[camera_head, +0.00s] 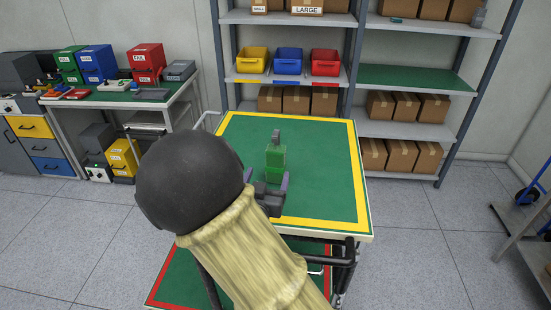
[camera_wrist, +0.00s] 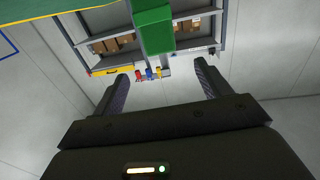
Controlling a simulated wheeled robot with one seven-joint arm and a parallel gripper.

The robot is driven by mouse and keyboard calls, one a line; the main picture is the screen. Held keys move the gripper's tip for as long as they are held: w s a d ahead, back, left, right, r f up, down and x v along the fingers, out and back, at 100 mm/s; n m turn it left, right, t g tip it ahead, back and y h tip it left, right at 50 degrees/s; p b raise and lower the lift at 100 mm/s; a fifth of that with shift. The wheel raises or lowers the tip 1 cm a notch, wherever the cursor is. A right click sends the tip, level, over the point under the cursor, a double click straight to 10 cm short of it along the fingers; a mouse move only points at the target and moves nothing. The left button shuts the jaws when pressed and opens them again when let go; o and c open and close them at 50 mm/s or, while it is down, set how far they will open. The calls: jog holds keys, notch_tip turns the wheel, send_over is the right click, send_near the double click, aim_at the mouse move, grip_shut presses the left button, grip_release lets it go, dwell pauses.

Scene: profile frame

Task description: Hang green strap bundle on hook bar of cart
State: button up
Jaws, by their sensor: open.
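The green strap bundle (camera_head: 275,160) looks like a green block with a grey upper end, above the cart's green top in the head view. Whether it touches the top is unclear. In the wrist view the green bundle (camera_wrist: 153,28) lies beyond the fingers, between their lines. My gripper (camera_head: 267,178) is open around or just short of the bundle's lower part; contact is unclear. In the wrist view my gripper (camera_wrist: 161,73) shows its fingers spread apart. The cart (camera_head: 235,122) has a yellow-bordered top. A black bar (camera_head: 330,240) runs at its near right edge; its hooks cannot be made out.
A shelf rack (camera_head: 410,129) with bins and cardboard boxes stands behind the cart. A workbench (camera_head: 115,97) with coloured boxes stands at the left. Another trolley (camera_head: 515,235) is at the right edge. The floor right of the cart is clear.

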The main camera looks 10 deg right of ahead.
aim_at(274, 154)
jog(key=p+x, duration=0.1)
jog(key=x, duration=0.6)
jog(key=p+x, duration=0.1)
jog(key=x, duration=0.2)
jog(key=p+x, duration=0.1)
jog(key=x, duration=0.1)
jog(key=shift+w+r+p, duration=0.2)
jog(key=shift+r+p, duration=0.05)
jog(key=shift+p, duration=0.1)
jog(key=c, duration=1.4)
jog(key=shift+w, duration=0.15)
